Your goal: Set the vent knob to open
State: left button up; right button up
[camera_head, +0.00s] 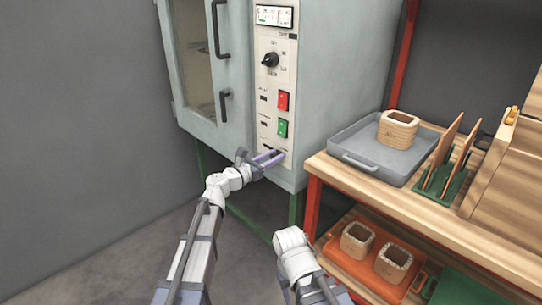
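The black round vent knob (270,60) sits on the light control panel (274,100) at the front of the grey oven cabinet (335,75). Small printed labels surround it, too small to read, and I cannot tell which mark it points at. My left gripper (270,158) is in front of the panel's lower end, well below the knob and apart from it. Its fingers look close together, and I see nothing held, but their gap is unclear. My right arm (293,254) shows at the bottom middle; its gripper is not visible.
A red switch (283,101) and a green switch (282,128) lie between my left gripper and the knob. The oven door with its dark handle (221,30) is left.

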pick_arm(q)
jog(key=o, duration=0.4)
jog(key=shift+s+d, duration=0.1)
jog(key=shift+s, duration=0.05)
jog(key=v, duration=0.7)
jog(key=shift+s+a, duration=0.3)
